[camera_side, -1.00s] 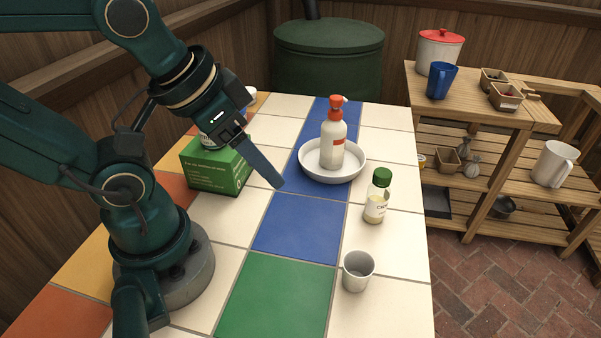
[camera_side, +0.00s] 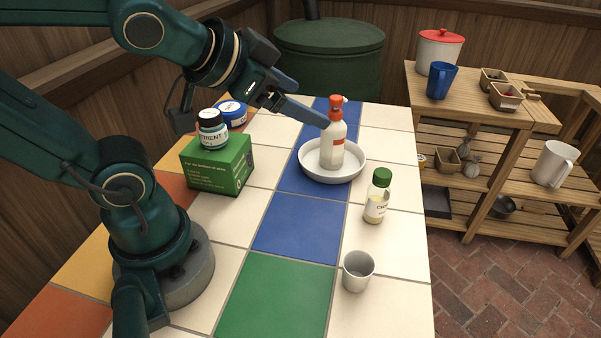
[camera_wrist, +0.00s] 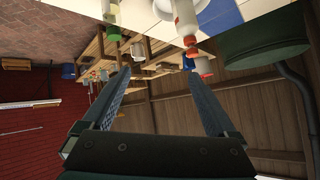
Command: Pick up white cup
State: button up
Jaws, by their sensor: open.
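The white cup (camera_side: 357,271) stands upright on a cream tile near the front right of the table in the side view, with nothing seen inside it. My gripper (camera_side: 322,119) is raised over the back of the table, beside the white bottle with the red top, well behind and above the cup. Its two fingers are spread apart and empty in the wrist view (camera_wrist: 161,95). I cannot make out the cup in the wrist view.
A white bottle (camera_side: 334,146) stands in a white dish (camera_side: 312,173). A green-capped bottle (camera_side: 376,198) stands between dish and cup. Wooden shelves (camera_side: 470,110) stand right.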

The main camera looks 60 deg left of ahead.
jog(key=w+r+m+t, duration=0.2)
jog(key=w+m+t, duration=0.15)
jog(key=w, duration=0.25)
jog(key=w+d+f+m+h, duration=0.1)
jog(key=d+m+h, duration=0.1)
jog(key=w+d+f+m+g+h, duration=0.1)
jog(key=w+d+f+m+h, duration=0.1)
jog(key=d+m+h, duration=0.1)
jog(key=w+d+f+m+g+h, duration=0.1)
jog(key=d+f+m+h, duration=0.1)
jog(key=m+h, duration=0.1)
jog(key=shift+w+d+f, duration=0.15)
jog(key=shift+w+d, duration=0.05)
jog(key=shift+d, duration=0.05)
jog(key=s+d+f+m+g+h, duration=0.3)
jog(key=s+d+f+g+h, duration=0.15)
jog(key=f, duration=0.25)
jog(key=g+h, duration=0.2)
jog(key=g, duration=0.2)
send_over(359, 265)
jog(key=s+a, duration=0.2)
jog(key=a, duration=0.1)
notch_tip(359, 265, down, 6)
jog(key=shift+a, duration=0.15)
jog(key=shift+s+f+n+g+h, duration=0.25)
jog(key=shift+f+g, duration=0.05)
jog(key=shift+f, duration=0.3)
jog(key=shift+x, duration=2.45)
jog(key=shift+w, duration=0.1)
